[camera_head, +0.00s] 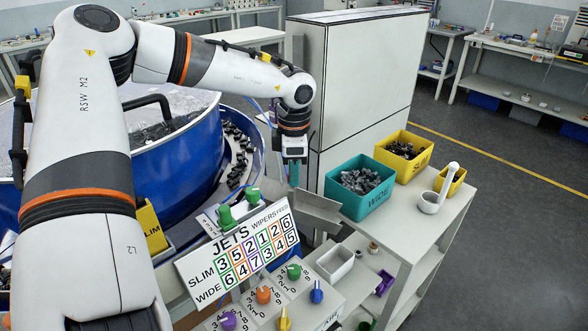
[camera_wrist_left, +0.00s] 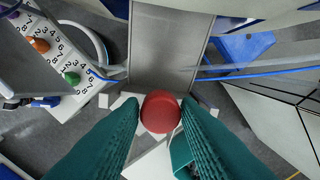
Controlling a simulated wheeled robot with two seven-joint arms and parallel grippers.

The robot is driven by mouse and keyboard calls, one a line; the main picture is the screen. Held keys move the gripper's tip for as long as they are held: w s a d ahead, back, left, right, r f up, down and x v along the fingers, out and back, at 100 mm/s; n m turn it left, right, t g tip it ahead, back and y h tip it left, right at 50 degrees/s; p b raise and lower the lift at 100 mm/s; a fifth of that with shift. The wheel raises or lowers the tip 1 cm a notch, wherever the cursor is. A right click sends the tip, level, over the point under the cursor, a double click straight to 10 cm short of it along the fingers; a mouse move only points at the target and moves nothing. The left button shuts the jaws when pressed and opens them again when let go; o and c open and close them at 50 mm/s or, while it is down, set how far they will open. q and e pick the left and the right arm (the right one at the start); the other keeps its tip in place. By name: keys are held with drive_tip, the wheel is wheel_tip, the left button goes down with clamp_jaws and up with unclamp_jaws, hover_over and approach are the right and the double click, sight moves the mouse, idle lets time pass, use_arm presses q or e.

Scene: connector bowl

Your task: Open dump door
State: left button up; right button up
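My left gripper (camera_head: 294,176) reaches down from the left arm, beside the tall white cabinet. In the left wrist view its teal fingers (camera_wrist_left: 161,106) lie against both sides of a round red knob (camera_wrist_left: 160,112). The knob is hidden in the head view. A flat grey metal chute (camera_wrist_left: 168,48) lies beyond the knob in the wrist view, and part of grey sheet metal (camera_head: 318,207) shows below the gripper in the head view. I cannot tell which plate is the dump door. My right gripper is not in view.
A blue bowl feeder (camera_head: 180,150) with black parts stands at left. A teal WIDE bin (camera_head: 350,204), a yellow bin (camera_head: 425,158) and a white scoop (camera_head: 430,203) stand on the right shelf. The JETS board (camera_head: 240,255) and a coloured-knob panel (camera_head: 270,300) are in front. The white cabinet (camera_head: 365,80) is close behind.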

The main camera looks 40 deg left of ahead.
use_arm(q)
clamp_jaws()
drive_tip(key=shift+r+p, duration=0.5)
drive_tip(key=shift+r, duration=1.7)
drive_tip(key=shift+o, duration=2.3)
unclamp_jaws()
drive_tip(key=shift+f, duration=0.1)
wheel_tip(320, 180, up, 12)
drive_tip(key=b, duration=0.1)
drive_tip(key=shift+d, duration=0.15)
drive_tip(key=shift+s, duration=0.1)
